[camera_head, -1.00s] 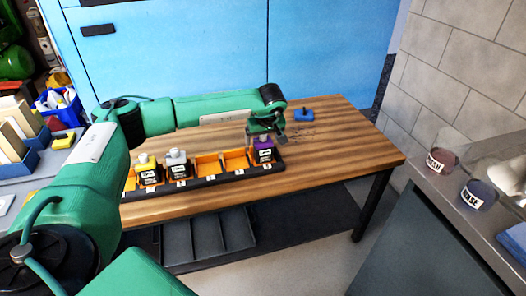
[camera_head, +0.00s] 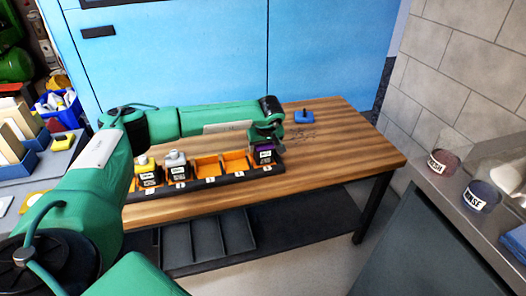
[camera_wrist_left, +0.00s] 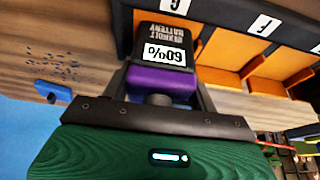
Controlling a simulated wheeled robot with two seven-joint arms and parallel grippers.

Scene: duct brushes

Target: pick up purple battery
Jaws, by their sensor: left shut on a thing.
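The purple battery (camera_head: 264,153) has a black body with a purple upper part and is at the right end of the black and orange rack (camera_head: 240,175) on the wooden table. My left gripper (camera_head: 266,140) is over it, pointing down. In the left wrist view the battery (camera_wrist_left: 163,62) shows a white "60%" label, and my left gripper (camera_wrist_left: 160,97) is shut on its top part, one finger on each side. The battery's lower end is hidden, so I cannot tell whether it sits fully in its slot. My right gripper is not in view.
A yellow-topped battery (camera_head: 147,172) and a grey-topped battery (camera_head: 177,167) stand in the rack's left slots. Orange slots (camera_head: 208,168) between them and the purple battery are empty. A blue item (camera_head: 303,117) lies behind. The table's right side is clear.

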